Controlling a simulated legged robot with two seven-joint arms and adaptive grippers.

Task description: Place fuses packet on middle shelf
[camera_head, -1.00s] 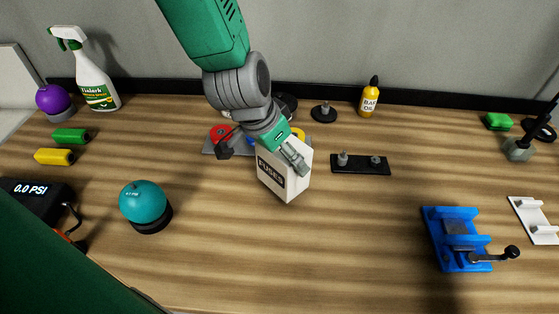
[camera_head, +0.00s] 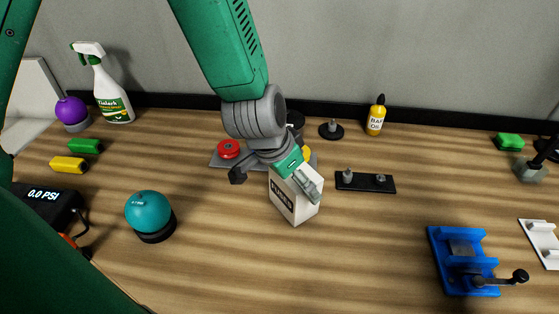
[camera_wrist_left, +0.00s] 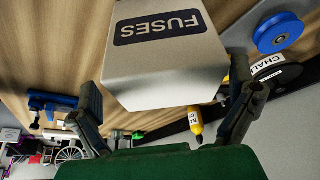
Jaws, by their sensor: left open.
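The white fuses packet (camera_head: 296,198) stands on the wooden bench near the middle of the head view, its dark label facing front left. My left gripper (camera_head: 274,182) reaches down over it, one finger on each side. In the left wrist view, the packet (camera_wrist_left: 165,65) sits between the spread fingers of the gripper (camera_wrist_left: 165,88), with a visible gap on the left side. The gripper is open. Contact on the right side is unclear. My right gripper is not in view. No shelf shows in these frames.
Behind the gripper is a grey plate with a red disc (camera_head: 228,149). A teal ball (camera_head: 149,212) stands left. The bench in front is clear.

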